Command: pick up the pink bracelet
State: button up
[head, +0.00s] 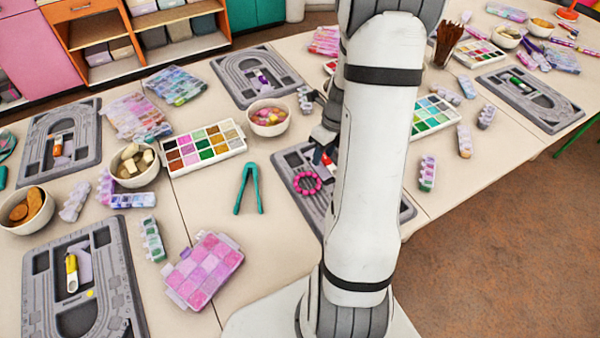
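The pink bracelet (298,184), a ring of beads, lies on a grey bead board (290,160) at the centre of the table. My white arm stands in front of the board and hides its right part. My gripper (325,148) is dark and partly hidden behind the arm. It is just above and to the right of the bracelet in the picture, and I see no contact between them. Whether its fingers are open or shut does not show.
Teal tweezers (246,190) and a pink bead box (204,268) lie left of the board. A colour bead tray (203,147) and a bowl of beads (268,118) stand behind. More bead boards (85,280) (530,97) are at both sides.

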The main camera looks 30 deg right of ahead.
aim_at(316, 175)
jog(key=f, duration=0.2)
jog(key=a+f, duration=0.1)
jog(key=f, duration=0.4)
jog(key=shift+w+a+f, duration=0.2)
jog(key=shift+w+f, duration=0.05)
jog(key=shift+f, duration=0.15)
jog(key=shift+c, duration=0.2)
grip_shut()
